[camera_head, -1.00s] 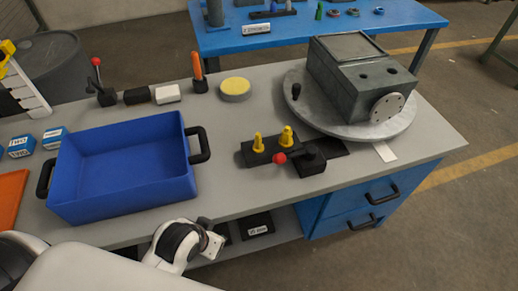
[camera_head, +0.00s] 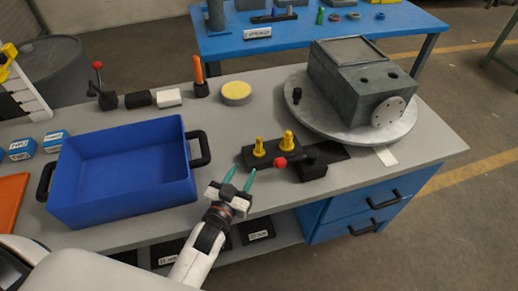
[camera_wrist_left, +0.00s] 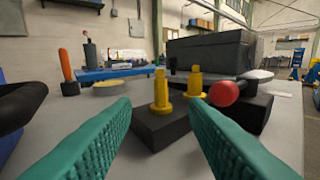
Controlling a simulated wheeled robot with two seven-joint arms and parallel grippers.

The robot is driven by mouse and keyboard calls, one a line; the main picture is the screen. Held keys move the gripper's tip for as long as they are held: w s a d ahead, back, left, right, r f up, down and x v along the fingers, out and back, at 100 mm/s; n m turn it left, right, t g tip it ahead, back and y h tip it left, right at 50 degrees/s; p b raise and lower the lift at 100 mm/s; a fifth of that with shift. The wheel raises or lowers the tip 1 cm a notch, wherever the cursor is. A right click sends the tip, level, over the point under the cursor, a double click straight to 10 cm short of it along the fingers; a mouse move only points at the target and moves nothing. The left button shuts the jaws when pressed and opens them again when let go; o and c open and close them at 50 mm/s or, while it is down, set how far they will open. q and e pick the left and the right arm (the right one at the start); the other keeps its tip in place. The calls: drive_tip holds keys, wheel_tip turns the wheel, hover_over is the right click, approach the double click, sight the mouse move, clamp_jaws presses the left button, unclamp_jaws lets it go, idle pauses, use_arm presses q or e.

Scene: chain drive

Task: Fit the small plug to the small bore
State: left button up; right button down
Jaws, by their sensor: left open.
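Two yellow plugs stand upright in a black block (camera_head: 262,162). The left plug (camera_head: 258,147) looks slightly smaller than the right plug (camera_head: 288,141). The grey housing (camera_head: 345,88) on the round turntable (camera_head: 330,126) has two dark bores on top, a left bore (camera_head: 364,79) and a right bore (camera_head: 391,72); I cannot tell which is smaller. My left gripper (camera_head: 240,176) is open and empty, just in front of the block, its teal fingers pointing at it. In the left wrist view the left plug (camera_wrist_left: 161,93) shows between the fingers, beyond their tips. My right gripper is out of view.
A red ball knob (camera_head: 280,162) on a black base stands close beside the plugs. A blue bin (camera_head: 120,190) takes up the left of the bench. A yellow-topped disc (camera_head: 236,92) and an orange-handled tool (camera_head: 198,75) stand behind. Bare bench lies between bin and block.

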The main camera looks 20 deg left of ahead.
sight(258, 147)
use_arm(q)
drive_tip(key=shift+w+d+r, duration=0.1)
drive_tip(key=shift+w+r, duration=0.05)
drive_tip(key=shift+w, duration=0.25)
drive_tip(key=w, duration=0.3)
drive_tip(key=w+p, duration=0.1)
drive_tip(key=w, duration=0.1)
drive_tip(key=shift+w+d, duration=0.2)
drive_tip(key=shift+d, duration=0.05)
drive_tip(key=shift+w+d+f+p, duration=0.1)
drive_tip(key=shift+w+f+p, duration=0.05)
drive_tip(key=shift+w, duration=0.85)
drive_tip(key=shift+w+d+f+p, duration=0.1)
drive_tip(key=shift+w+p, duration=0.1)
drive_tip(key=shift+w, duration=0.8)
drive_tip(key=shift+w+f+p, duration=0.15)
drive_tip(key=shift+w, duration=0.85)
drive_tip(key=shift+s, duration=0.1)
clamp_jaws()
